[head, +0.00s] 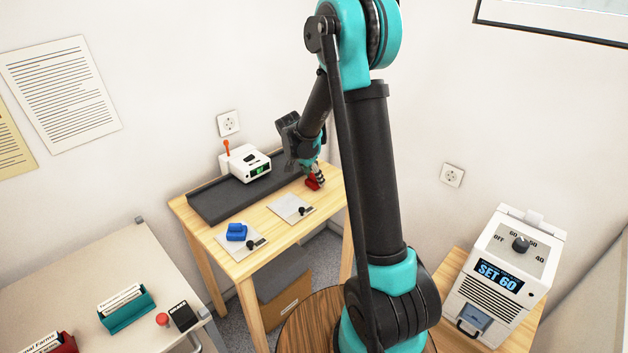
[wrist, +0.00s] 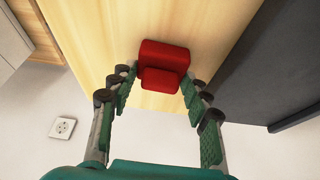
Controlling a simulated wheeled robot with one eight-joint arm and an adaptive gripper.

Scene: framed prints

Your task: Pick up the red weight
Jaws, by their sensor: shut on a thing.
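The red weight (head: 313,183) is at the right end of the wooden table in the head view, at the tip of my gripper (head: 316,176). In the wrist view the red weight (wrist: 160,66) is a two-step red block between the fingertips of my gripper (wrist: 160,82). The fingers are shut on its smaller near part, one on each side. I cannot tell whether the weight touches the tabletop.
The wooden table (head: 262,247) also bears a blue weight (head: 236,232) on a pale plate, a second pale plate (head: 289,208), a dark raised strip (head: 215,203) and a white device (head: 245,163). A white machine reading SET 60 (head: 497,275) stands at right.

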